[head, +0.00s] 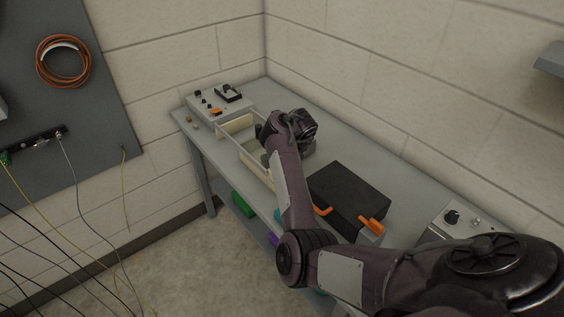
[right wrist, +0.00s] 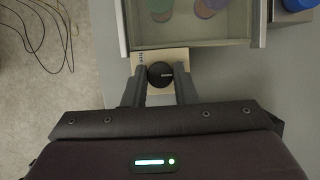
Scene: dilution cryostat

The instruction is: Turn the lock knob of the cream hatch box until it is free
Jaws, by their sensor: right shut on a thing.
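The cream hatch box shows in the head view as pale cream panels (head: 236,125) between grey rails on the bench, partly covered by my right arm. In the right wrist view its cream face (right wrist: 178,57) lies below a grey-framed compartment. The round black lock knob (right wrist: 160,75) sits on that face, with a small light mark on it. My right gripper (right wrist: 161,83) is shut on the knob, one finger on each side. In the head view the knob and right fingertips are hidden behind my arm. My left gripper is in neither view.
A grey bench (head: 355,150) stands along the wall. A control box (head: 217,104) is at its far left end, another (head: 462,218) at the right. A black case (head: 348,195) with orange handles stands near my right forearm. Cables hang at the left.

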